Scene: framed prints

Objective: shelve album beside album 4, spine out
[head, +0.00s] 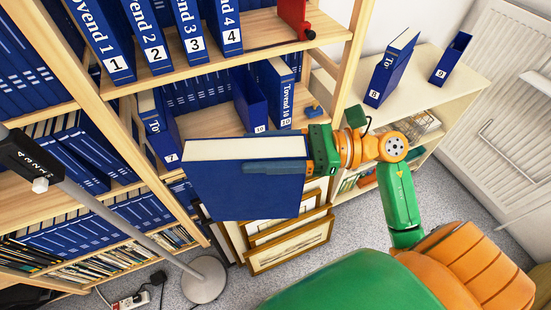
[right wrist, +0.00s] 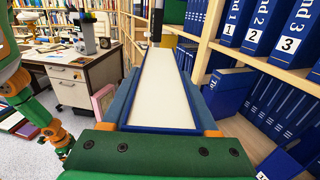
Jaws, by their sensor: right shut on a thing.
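My right gripper (head: 278,163) is shut on a thick blue album (head: 245,200), held in the air in front of the lower shelf. The album's white page edge (head: 245,149) faces up in the head view. Its spine and number are hidden. In the right wrist view the album (right wrist: 157,85) lies between the fingers (right wrist: 160,110). Album 4 (head: 226,22) stands upright on the upper shelf (head: 262,28), numbered spine out, right of album 3 (head: 191,28).
Free shelf lies between album 4 and a red block-like object (head: 294,18). Albums 1 (head: 103,40) and 2 (head: 149,35) stand left. Below are album 7 (head: 158,125) and album 10 (head: 275,90). A wooden post (head: 347,60), lamp pole (head: 120,215) and framed prints (head: 290,245) are nearby.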

